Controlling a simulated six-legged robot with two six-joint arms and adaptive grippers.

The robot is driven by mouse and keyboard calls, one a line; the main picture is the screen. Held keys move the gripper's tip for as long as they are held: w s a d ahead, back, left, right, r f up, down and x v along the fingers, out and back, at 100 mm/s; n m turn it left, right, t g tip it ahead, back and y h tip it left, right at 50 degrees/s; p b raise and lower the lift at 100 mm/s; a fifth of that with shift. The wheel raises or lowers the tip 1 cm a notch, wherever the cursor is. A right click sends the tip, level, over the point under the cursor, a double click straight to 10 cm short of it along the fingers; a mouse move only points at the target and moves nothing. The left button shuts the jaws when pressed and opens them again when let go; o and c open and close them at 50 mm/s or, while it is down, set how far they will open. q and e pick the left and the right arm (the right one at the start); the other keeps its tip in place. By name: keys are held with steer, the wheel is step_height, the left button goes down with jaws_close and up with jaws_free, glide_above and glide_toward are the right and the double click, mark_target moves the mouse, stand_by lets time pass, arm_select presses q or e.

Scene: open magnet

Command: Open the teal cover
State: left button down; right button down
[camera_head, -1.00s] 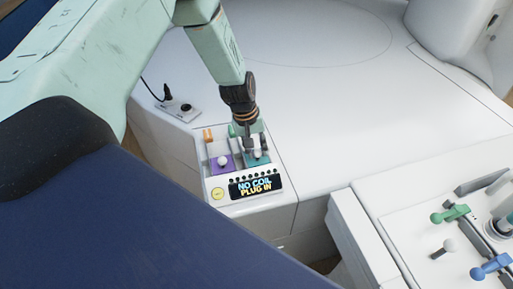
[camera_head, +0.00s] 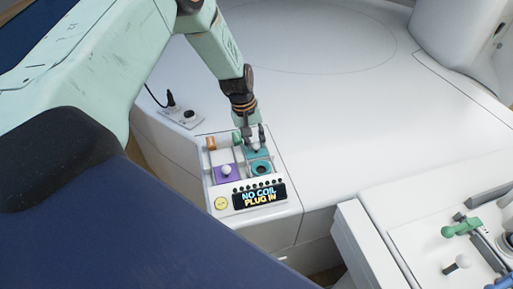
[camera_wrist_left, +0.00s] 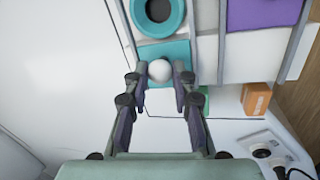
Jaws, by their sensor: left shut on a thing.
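The teal cover (camera_head: 253,154) is a flat plate with a white ball knob, on the small white panel. It sits behind a teal round socket (camera_head: 262,168), which shows uncovered. In the left wrist view the teal cover (camera_wrist_left: 152,50) lies beside the teal ring socket (camera_wrist_left: 158,12), and its white knob (camera_wrist_left: 160,70) is between my fingertips. My left gripper (camera_head: 257,142) points down and is shut on this knob; the fingers also show in the left wrist view (camera_wrist_left: 163,82). My right gripper is not in view.
A purple cover (camera_head: 227,172) with a white knob is just left of the socket. An orange block (camera_head: 211,143) and a green piece stand at the panel's back. A display (camera_head: 259,194) reads "NO COIL PLUG IN". A socket box (camera_head: 186,117) with a cable is behind left.

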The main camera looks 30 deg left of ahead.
mark_target(248, 153)
arm_select(q)
steer(key=shift+s+d+r, duration=0.1)
steer(key=shift+d, duration=0.15)
steer(key=c, duration=1.4)
jaws_free()
steer(key=shift+a, duration=0.25)
steer(key=o, duration=0.3)
steer(key=shift+d, duration=0.25)
steer(key=shift+r, duration=0.1)
step_height(248, 153, up, 12)
steer(key=s+a, duration=0.1)
steer(key=shift+s+a, duration=0.3)
steer(key=shift+a, duration=0.1)
